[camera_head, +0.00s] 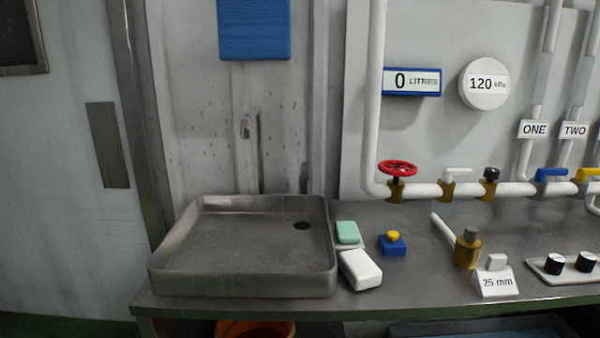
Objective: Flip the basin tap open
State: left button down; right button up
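No water is visible, and the basin looks empty. Neither of my grippers is in view.
Right of the basin are a green block (348,232), a white block (360,270) and a blue block with yellow button (392,243). Farther right are a brass fitting (467,248), a "25 mm" sign (497,282) and a white pipe with a red wheel valve (397,167).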

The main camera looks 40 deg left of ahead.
aim_at(305, 167)
jog(key=k+j+z, duration=0.1)
jog(key=j, duration=0.3)
jog(key=k+j+z, duration=0.1)
jog(key=j, duration=0.3)
jog(key=k+j+z, duration=0.1)
jog(key=j, duration=0.25)
jog(key=k+j+z, duration=0.1)
jog(key=j, duration=0.25)
jog(key=k+j, duration=0.1)
jog(key=j, duration=0.25)
jog(key=k+j, duration=0.15)
jog(key=j, duration=0.15)
jog(key=k+j, duration=0.1)
jog(key=j, duration=0.25)
jog(key=k+j, duration=0.15)
jog(key=j, duration=0.2)
